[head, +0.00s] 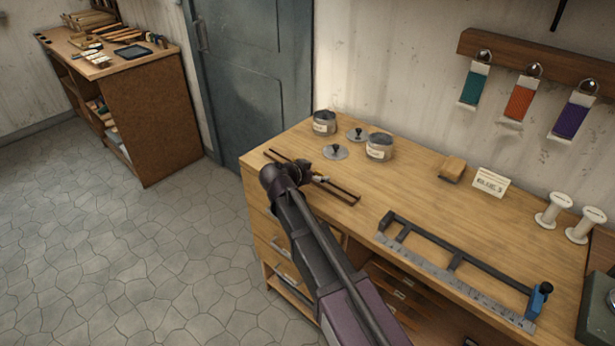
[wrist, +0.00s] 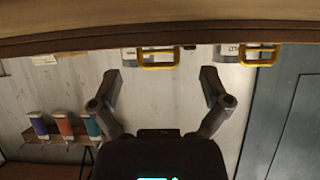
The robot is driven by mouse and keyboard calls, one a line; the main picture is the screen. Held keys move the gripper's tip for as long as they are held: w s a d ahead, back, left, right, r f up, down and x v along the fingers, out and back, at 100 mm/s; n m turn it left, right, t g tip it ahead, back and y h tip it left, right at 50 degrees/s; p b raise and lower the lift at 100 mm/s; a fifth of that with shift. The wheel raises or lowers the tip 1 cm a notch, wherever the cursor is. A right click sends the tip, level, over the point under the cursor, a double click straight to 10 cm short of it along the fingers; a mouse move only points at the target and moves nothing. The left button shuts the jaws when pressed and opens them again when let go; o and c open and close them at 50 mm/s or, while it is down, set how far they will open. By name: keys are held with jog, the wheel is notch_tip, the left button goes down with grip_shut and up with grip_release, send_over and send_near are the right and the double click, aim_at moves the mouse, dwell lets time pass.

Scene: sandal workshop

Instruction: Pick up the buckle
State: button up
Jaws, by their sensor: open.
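I cannot make out a buckle for certain in the head view. The wrist view looks upside down and shows two yellow frame-like shapes, one at centre (wrist: 160,58) and one at right (wrist: 258,56), near white labels by the bench edge. I cannot tell whether either is the buckle. My gripper (wrist: 159,76) is open, its two fingers spread with nothing between them. In the head view my dark arm reaches over the bench's left part, and its wrist hides most of the fingers. Two thin brown rods (head: 345,194) lie under and beside it.
Two labelled jars, left (head: 324,123) and right (head: 379,147), stand behind my wrist with two knobbed lids (head: 335,152) nearby. A long metal ruler frame (head: 455,282) lies at the front right. White spools (head: 553,210) stand further right. Coloured straps (head: 520,103) hang on the wall.

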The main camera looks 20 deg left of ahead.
jog(key=shift+b+x, duration=0.3)
jog(key=shift+x, duration=0.85)
jog(key=c, duration=0.9)
